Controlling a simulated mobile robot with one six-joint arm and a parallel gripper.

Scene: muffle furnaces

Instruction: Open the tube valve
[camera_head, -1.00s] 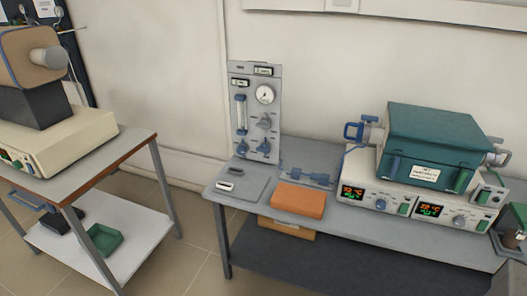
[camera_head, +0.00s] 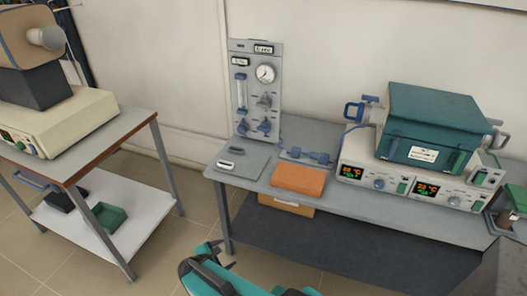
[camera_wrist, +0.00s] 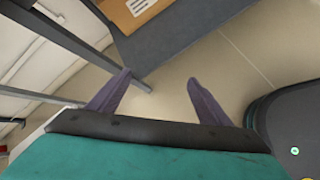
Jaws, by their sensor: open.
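The green tube furnace (camera_head: 433,125) stands on its controller on the right half of the grey bench. A blue valve handle (camera_head: 353,112) shows at the left end of its tube. A separate blue fitting with a valve-like shape (camera_head: 307,156) lies on the bench behind the orange block. I cannot tell from the picture which is the tube valve. My gripper (camera_wrist: 158,78) is open and empty in the wrist view, over the floor beside the bench. Part of my teal arm shows at the bottom of the head view, in front of the bench and apart from both blue parts.
A gas panel (camera_head: 254,92) with a gauge and blue knobs stands at the bench's left back. An orange block (camera_head: 298,180) lies near the front edge. A cart (camera_head: 140,125) with another furnace is at left. Floor between cart and bench is clear.

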